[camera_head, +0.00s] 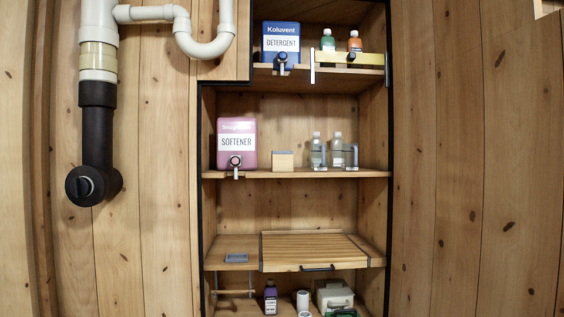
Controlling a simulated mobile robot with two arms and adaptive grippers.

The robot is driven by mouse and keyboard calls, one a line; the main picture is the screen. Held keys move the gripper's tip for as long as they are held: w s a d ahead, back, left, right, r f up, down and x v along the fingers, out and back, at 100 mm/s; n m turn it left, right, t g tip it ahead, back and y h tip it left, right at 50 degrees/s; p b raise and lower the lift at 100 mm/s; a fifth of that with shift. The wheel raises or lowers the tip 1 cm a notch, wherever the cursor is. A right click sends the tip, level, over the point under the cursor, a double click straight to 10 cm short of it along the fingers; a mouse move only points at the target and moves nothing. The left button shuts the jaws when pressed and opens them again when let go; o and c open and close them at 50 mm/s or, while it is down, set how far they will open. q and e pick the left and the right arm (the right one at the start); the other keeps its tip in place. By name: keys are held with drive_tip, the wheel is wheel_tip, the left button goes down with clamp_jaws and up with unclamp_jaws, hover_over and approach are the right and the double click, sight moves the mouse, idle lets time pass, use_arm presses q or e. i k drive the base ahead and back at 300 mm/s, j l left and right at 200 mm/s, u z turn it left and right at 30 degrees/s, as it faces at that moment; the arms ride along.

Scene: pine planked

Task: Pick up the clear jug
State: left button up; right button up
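Two clear, see-through vessels with grey handles stand side by side on the middle shelf (290,174), right of centre. One is the left clear vessel (318,158); the other is the right clear vessel (350,157), with its handle on its right side. A pale grey-capped bottle shape shows in or behind each, and I cannot tell which. I cannot tell which of the two is the clear jug. Both seem upright. Neither of my grippers is in view.
A pink softener container (237,140) with a tap and a small wooden box (283,161) share the shelf. Above are a blue detergent container (281,44) and small bottles behind a rail (350,59). Below is a slatted wooden board (312,250). White pipes (205,48) run at left.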

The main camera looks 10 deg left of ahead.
sight(319, 150)
drive_tip(key=i+j, duration=0.15)
drive_tip(key=i, duration=0.35)
drive_tip(key=i+j, duration=0.2)
drive_tip(key=i, duration=0.3)
